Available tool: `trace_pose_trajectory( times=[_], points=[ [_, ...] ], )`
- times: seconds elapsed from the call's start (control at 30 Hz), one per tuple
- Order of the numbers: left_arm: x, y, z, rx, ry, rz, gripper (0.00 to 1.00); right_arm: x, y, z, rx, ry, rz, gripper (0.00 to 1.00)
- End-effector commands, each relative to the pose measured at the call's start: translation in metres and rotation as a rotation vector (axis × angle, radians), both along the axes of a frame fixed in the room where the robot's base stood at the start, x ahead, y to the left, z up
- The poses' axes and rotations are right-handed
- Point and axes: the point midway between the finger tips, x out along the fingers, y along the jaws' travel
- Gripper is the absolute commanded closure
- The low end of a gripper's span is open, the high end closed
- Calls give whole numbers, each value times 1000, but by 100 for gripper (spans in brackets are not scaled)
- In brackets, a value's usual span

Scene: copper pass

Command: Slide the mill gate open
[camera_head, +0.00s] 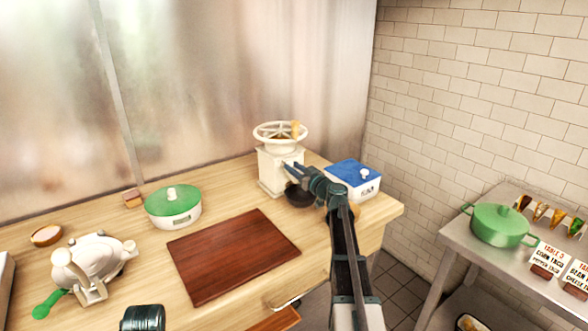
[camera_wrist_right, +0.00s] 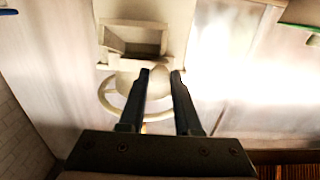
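The white mill (camera_head: 279,170) stands at the back right of the wooden counter, with a spoked wheel (camera_head: 268,133) on top. It shows upside down in the right wrist view, with a square opening (camera_wrist_right: 135,42) in its body. A pale rounded part (camera_wrist_right: 159,78) of the mill shows between my fingertips; I cannot tell if it is the gate's knob. My right gripper (camera_wrist_right: 160,72) is at the mill's front face, its fingers apart. I cannot tell if they touch it. The gate itself is not clearly visible.
A white box with a blue lid (camera_head: 354,173) stands to the right. A brown board (camera_head: 232,253) and a green-lidded container (camera_head: 172,205) are to the left.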

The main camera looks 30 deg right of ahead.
Motion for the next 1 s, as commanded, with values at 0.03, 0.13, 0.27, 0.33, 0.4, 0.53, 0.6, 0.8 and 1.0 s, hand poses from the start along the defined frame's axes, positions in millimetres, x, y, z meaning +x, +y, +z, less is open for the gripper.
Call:
trace_pose_trajectory(
  times=[0.03, 0.13, 0.27, 0.33, 0.4, 0.53, 0.6, 0.8, 1.0],
  points=[
    [0, 0, 0, 0, 0, 0, 50, 0, 0, 0, 0, 0, 0, 95],
    [0, 0, 0, 0, 0, 0, 50, 0, 0, 0, 0, 0, 0, 100],
    [0, 0, 0, 0, 0, 0, 50, 0, 0, 0, 0, 0, 0, 100],
    [0, 0, 0, 0, 0, 0, 50, 0, 0, 0, 0, 0, 0, 100],
    [0, 0, 0, 0, 0, 0, 50, 0, 0, 0, 0, 0, 0, 100],
    [0, 0, 0, 0, 0, 0, 50, 0, 0, 0, 0, 0, 0, 100],
    [0, 0, 0, 0, 0, 0, 50, 0, 0, 0, 0, 0, 0, 100],
    [0, 0, 0, 0, 0, 0, 50, 0, 0, 0, 0, 0, 0, 100],
    [0, 0, 0, 0, 0, 0, 50, 0, 0, 0, 0, 0, 0, 100]
  ],
)
